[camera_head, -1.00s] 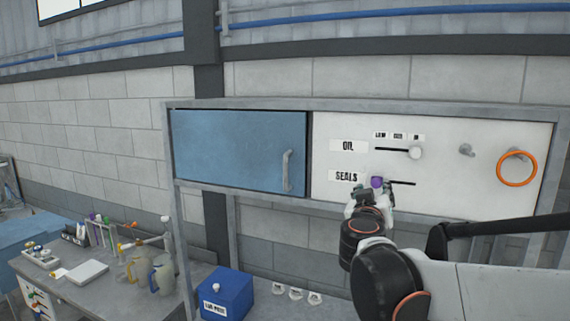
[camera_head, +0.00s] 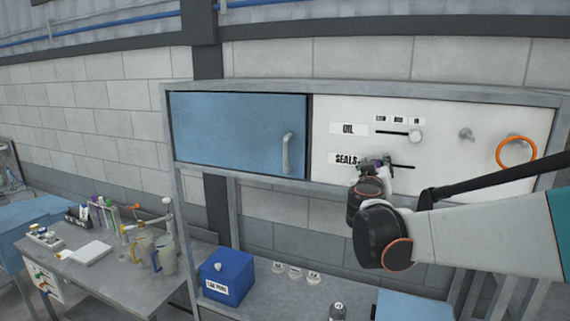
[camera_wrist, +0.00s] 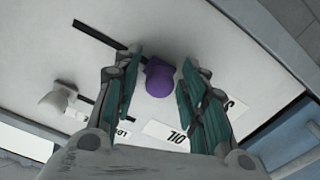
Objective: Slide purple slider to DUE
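The purple slider knob (camera_wrist: 159,77) sits between the two green-padded fingers of my gripper (camera_wrist: 160,92) in the wrist view. The fingers are open, one on each side, with a gap visible at least on the right. The knob is near the SEALS-label end of its dark slot (camera_wrist: 97,35). In the head view my gripper (camera_head: 377,162) is up against the white panel (camera_head: 445,140) and mostly hides the knob. The slot (camera_head: 403,167) runs on to the right of it. Small labels (camera_head: 398,119) stand above the upper slot; their text is too small to read surely.
An orange ring (camera_head: 516,153) hangs at the panel's right. A blue cabinet door (camera_head: 235,135) is left. A blue box (camera_head: 226,285) stands on the bench below.

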